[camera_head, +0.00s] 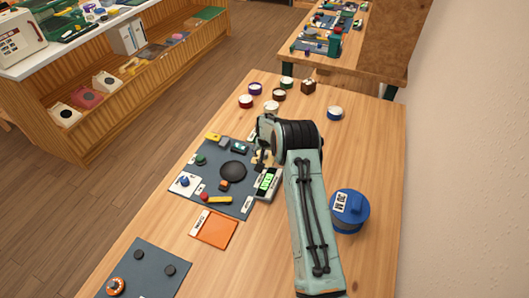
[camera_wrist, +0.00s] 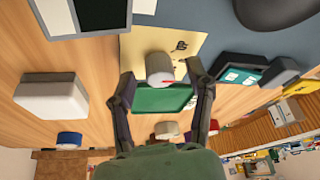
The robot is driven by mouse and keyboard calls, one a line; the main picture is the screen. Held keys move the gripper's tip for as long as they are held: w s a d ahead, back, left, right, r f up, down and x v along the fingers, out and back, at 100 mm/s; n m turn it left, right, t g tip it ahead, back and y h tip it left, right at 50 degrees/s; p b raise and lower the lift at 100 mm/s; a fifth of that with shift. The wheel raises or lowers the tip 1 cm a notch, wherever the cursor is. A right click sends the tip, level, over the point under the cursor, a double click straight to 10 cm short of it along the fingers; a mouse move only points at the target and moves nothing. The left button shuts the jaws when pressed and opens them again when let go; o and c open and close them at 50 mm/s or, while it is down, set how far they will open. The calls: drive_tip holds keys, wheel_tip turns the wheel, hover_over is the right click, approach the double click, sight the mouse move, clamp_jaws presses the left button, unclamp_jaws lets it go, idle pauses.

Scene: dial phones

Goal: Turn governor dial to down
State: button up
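In the wrist view, a small cream knob (camera_wrist: 159,68) with a red mark stands on a pale yellow plate (camera_wrist: 180,42) with dark printing. Which dial is the governor dial cannot be read from a label. My gripper (camera_wrist: 161,76) is open, one finger to each side of the knob, with visible gaps between. In the head view, my gripper (camera_head: 262,150) is over the right edge of the dark panel (camera_head: 215,187), and my arm hides most of the pale plate there. The printing is too small to read.
A blue canister (camera_head: 349,212) stands right of my arm. Several round lidded pots (camera_head: 271,107) stand behind. An orange sheet (camera_head: 214,229) lies in front.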

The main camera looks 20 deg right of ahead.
clamp_jaws()
drive_tip(key=shift+m, duration=0.3)
drive_tip(key=m+h, duration=0.1)
drive_tip(key=m, duration=0.3)
drive_tip(key=shift+w+a+g+h, duration=0.1)
drive_tip(key=shift+a+g+h, duration=0.05)
drive_tip(key=shift+g+h, duration=0.25)
drive_tip(key=shift+m+g+h, duration=0.4)
drive_tip(key=shift+m+g, duration=0.2)
drive_tip(key=shift+m, duration=1.4)
drive_tip(key=shift+o, duration=1)
unclamp_jaws()
